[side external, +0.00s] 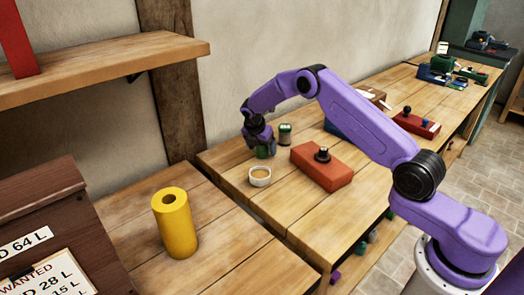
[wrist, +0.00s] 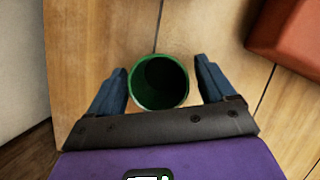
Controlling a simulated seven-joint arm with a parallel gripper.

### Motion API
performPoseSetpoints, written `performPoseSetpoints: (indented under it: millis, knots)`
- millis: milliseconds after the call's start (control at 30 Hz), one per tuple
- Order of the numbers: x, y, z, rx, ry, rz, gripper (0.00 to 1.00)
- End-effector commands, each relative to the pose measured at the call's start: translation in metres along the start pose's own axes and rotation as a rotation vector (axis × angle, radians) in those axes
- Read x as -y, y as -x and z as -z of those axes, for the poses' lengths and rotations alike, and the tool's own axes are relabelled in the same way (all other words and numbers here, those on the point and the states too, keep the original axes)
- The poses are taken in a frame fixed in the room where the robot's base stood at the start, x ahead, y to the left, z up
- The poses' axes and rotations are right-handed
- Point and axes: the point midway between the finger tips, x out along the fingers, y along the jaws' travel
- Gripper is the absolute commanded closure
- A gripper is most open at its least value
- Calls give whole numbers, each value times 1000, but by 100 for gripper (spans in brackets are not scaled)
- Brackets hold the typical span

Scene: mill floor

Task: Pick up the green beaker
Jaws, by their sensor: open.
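The green beaker (wrist: 158,82) stands upright on the wooden table, seen from above in the wrist view with its dark inside showing. My gripper (wrist: 164,82) is open, with one blue finger on each side of the beaker. A small gap shows between each finger and the beaker wall. In the side external view the beaker (side external: 263,153) is partly hidden behind my gripper (side external: 261,147), which points down over it.
A small white bowl (side external: 260,176) stands just in front of the beaker. A green container (side external: 285,134) is behind it to the right. A red box with a black knob (side external: 322,168) lies to the right. A yellow cylinder (side external: 174,222) stands on the nearer table.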

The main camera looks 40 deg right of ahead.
Motion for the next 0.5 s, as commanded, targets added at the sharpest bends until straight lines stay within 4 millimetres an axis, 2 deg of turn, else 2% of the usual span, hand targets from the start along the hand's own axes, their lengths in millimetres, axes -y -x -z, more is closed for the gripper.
performPoseSetpoints:
  millis: [100,300,367,400,500]
  knots:
    - [0,-6,0,0,-1,0,17]
    - [0,-6,0,0,-1,-1,17]
    - [0,-6,0,0,-1,0,33]
    - [0,-6,0,0,-1,0,46]
    - [0,-6,0,0,0,0,77]
